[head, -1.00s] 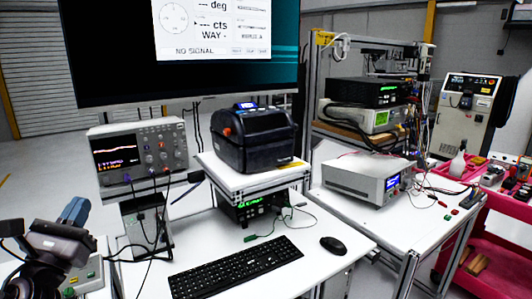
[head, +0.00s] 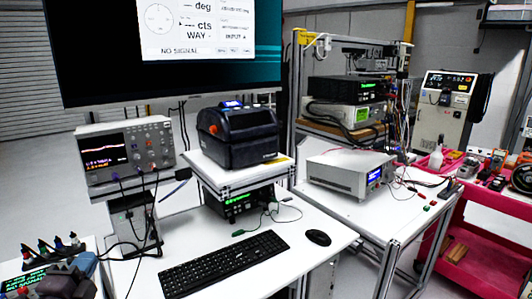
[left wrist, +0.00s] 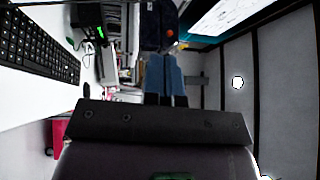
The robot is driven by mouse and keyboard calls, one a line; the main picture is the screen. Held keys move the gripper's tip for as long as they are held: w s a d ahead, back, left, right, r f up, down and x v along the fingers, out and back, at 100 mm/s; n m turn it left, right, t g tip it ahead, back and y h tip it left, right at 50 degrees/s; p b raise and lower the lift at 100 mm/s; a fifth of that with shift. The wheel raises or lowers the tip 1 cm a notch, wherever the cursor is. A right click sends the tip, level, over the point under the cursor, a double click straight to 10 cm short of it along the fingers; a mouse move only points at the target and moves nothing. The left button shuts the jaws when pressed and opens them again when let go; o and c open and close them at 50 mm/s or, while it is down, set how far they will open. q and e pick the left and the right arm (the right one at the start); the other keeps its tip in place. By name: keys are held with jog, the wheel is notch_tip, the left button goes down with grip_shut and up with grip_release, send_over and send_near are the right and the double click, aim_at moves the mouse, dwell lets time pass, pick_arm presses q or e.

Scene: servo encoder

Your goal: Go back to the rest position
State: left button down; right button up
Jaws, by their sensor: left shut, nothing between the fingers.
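My left gripper (head: 86,263) is low at the left edge of the head view, in front of a small bench unit. In the left wrist view its two blue fingers (left wrist: 164,62) lie close together, shut with nothing between them. It is apart from the keyboard (head: 224,262) and from the oscilloscope (head: 125,150). The keyboard also shows in the left wrist view (left wrist: 38,45), at upper left. My right gripper is in neither current view.
A white desk (head: 290,240) carries the keyboard, a mouse (head: 317,237) and a black printer-like device (head: 238,137) on a raised shelf. A large monitor (head: 100,50) hangs above. A pink cart (head: 475,255) stands at right. Several upright tools (head: 58,243) stand near my left gripper.

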pick_arm(q)
jog(key=s+d+f+n+g, duration=0.2)
jog(key=s+d+f+n, duration=0.2)
jog(key=f, duration=0.5)
jog(key=s+d+f+n+g+h, duration=0.1)
jog(key=s+d+f+n+g, duration=0.2)
jog(key=s+f+n, duration=0.3)
jog(key=s+d+f+n+g, duration=0.2)
jog(key=s+d+f+n, duration=0.3)
jog(key=f, duration=0.8)
jog(key=shift+s+d+f+n+g+h, duration=0.25)
jog(key=shift+s+f+n+g+h, duration=0.1)
jog(key=shift+s+g+h, duration=0.1)
pick_arm(e)
jog(key=shift+s, duration=0.15)
jog(key=shift+s+d+f, duration=0.1)
jog(key=shift+s+f, duration=0.25)
jog(key=shift+s, duration=0.05)
jog(key=shift+w+r, duration=0.1)
jog(key=shift+w, duration=0.1)
jog(key=shift+w+r, duration=0.2)
jog(key=shift+w, duration=0.1)
